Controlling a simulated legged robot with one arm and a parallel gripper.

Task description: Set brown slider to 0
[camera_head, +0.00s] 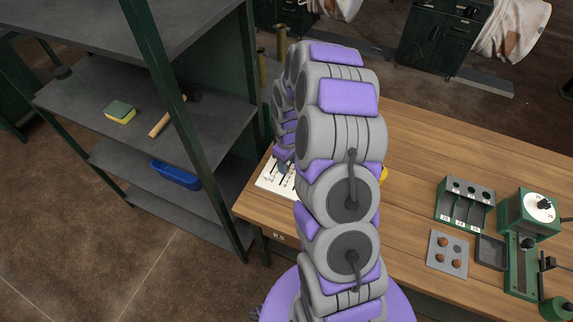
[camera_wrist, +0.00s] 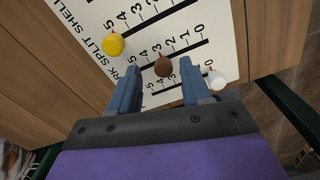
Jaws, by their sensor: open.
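In the wrist view a white scale board (camera_wrist: 215,45) lies on the wooden table, with numbered slots from 5 to 0. The brown slider (camera_wrist: 163,66) has a round knob, its red pointer near 3 on the middle scale. My gripper (camera_wrist: 160,67) is open, with one blue finger on each side of the brown knob in the picture. I cannot tell whether they touch it.
The yellow slider (camera_wrist: 113,45) is near 5 and the white slider (camera_wrist: 217,80) near 0, close to the right finger. A dark shelf rack (camera_head: 220,125) stands left of the table. A green holder (camera_head: 465,204) and green device (camera_head: 530,215) stand at the right.

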